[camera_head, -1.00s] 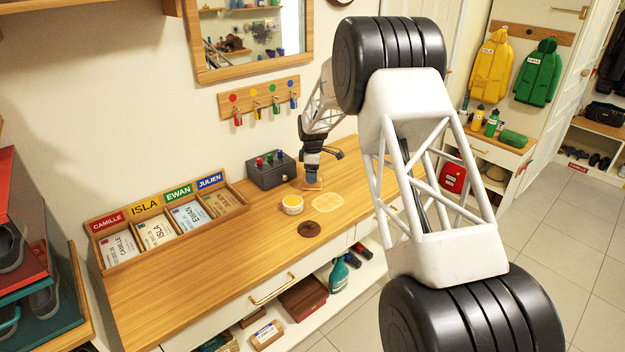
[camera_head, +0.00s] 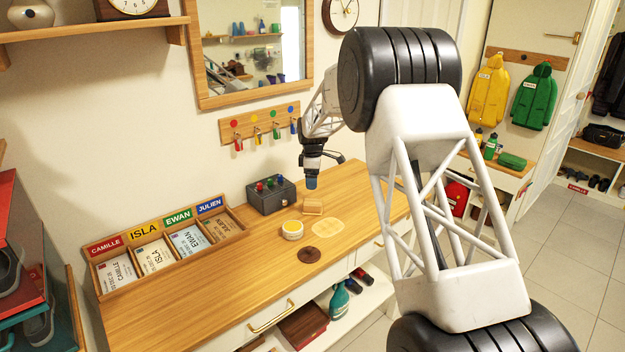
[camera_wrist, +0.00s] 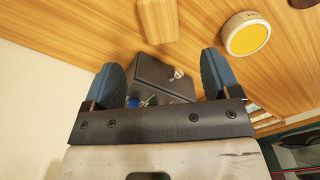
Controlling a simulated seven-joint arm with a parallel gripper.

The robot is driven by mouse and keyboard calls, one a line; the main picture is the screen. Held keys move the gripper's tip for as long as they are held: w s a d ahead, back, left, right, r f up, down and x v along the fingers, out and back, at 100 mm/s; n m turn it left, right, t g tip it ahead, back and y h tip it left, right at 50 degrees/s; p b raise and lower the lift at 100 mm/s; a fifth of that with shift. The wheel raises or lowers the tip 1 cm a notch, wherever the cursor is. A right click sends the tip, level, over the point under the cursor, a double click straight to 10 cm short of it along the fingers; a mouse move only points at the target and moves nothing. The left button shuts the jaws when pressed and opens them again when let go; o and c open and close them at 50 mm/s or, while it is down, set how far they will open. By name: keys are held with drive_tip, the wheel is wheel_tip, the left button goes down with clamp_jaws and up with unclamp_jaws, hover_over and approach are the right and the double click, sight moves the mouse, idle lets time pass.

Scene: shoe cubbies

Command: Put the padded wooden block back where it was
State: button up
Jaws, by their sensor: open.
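The wooden block (camera_head: 312,206) stands on the wooden counter (camera_head: 215,290), just behind the pale patch (camera_head: 328,228). The block also shows in the wrist view (camera_wrist: 158,20), at the top. Its padding cannot be made out. My gripper (camera_head: 311,184) hangs a little above the block, apart from it. In the wrist view its two blue-padded fingers are spread wide with nothing between them (camera_wrist: 161,72).
A round tin with a yellow top (camera_head: 292,230) stands left of the block, and a dark brown disc (camera_head: 309,254) lies in front. A dark box with coloured knobs (camera_head: 271,195) stands behind. Name-card trays (camera_head: 165,238) are at the left. The counter's front left is clear.

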drive_tip(key=shift+s+r, duration=0.1)
idle(0.5)
drive_tip(key=s+d+r+m, duration=0.3)
drive_tip(key=s+d+r, duration=0.35)
drive_tip(key=s, duration=0.25)
drive_tip(key=s+d+r+m+t, duration=0.1)
drive_tip(key=s+d+r+m, duration=0.2)
drive_tip(key=s+d+r, duration=0.5)
drive_tip(key=s+d+r+m, duration=0.3)
drive_tip(key=s+r, duration=0.3)
drive_tip(key=s, duration=0.5)
drive_tip(key=s+d+f+m, duration=0.1)
drive_tip(key=s+d+m, duration=0.2)
drive_tip(key=s, duration=0.9)
drive_tip(key=s+d+f+m+t, duration=0.1)
drive_tip(key=s+d+m, duration=0.2)
drive_tip(key=s, duration=1)
drive_tip(key=s+d+f+m, duration=0.1)
drive_tip(key=s+d+m, duration=0.2)
drive_tip(key=s, duration=1)
drive_tip(key=shift+d+f+t, duration=0.3)
drive_tip(key=shift+d+f, duration=0.05)
drive_tip(key=shift+d, duration=0.15)
